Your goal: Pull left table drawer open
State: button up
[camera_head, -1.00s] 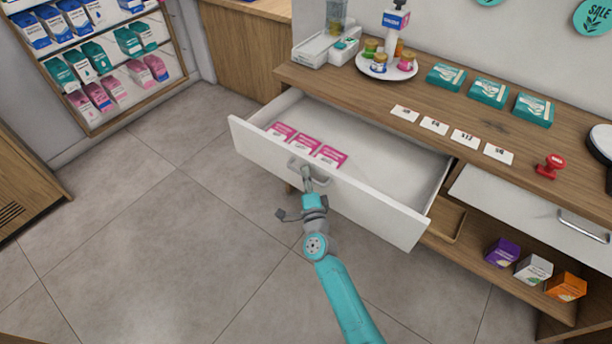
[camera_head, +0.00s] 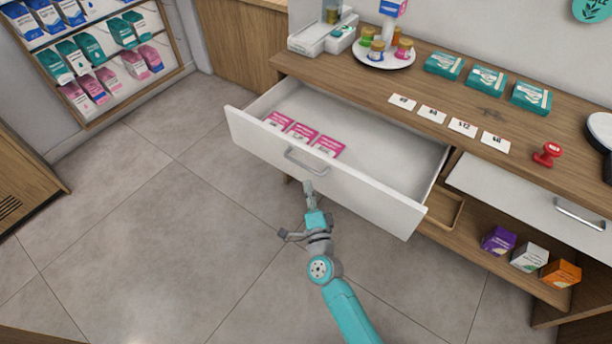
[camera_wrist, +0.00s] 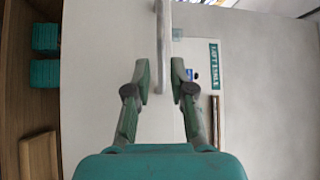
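The left table drawer (camera_head: 375,192) is pulled well out of the wooden table, with its white front toward me and its inside showing. Several pink-and-white packets (camera_head: 303,136) lie inside at its left end. Its grey bar handle (camera_head: 305,160) is on the front. My gripper (camera_head: 309,188) is just below and in front of the handle, apart from it.
The right drawer (camera_head: 530,200) is closed. Small boxes (camera_head: 530,257) stand on the shelf below it. The tabletop (camera_head: 400,80) holds price cards, teal boxes, a red stamp and a round white stand. The tiled floor (camera_head: 150,230) to the left is clear.

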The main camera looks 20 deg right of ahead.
jog(key=shift+s+a+f, duration=0.15)
jog(key=shift+s, duration=0.7)
jog(key=shift+s+a+f, duration=0.1)
jog(key=shift+s, duration=0.7)
jog(key=s+d+n+g+y, duration=0.2)
jog(key=s+n, duration=0.7)
jog(key=s, duration=1.5)
jog(key=s+r+n+g, duration=0.1)
jog(key=s+r+n, duration=0.3)
jog(key=s, duration=0.5)
jog(key=s+r+n+g, duration=0.1)
jog(key=s+r+n, duration=0.4)
jog(key=s, duration=0.3)
jog(key=shift+s+a+r+g+y, duration=0.2)
jog(key=shift+s+r+g+y, duration=0.15)
jog(key=shift+r, duration=0.3)
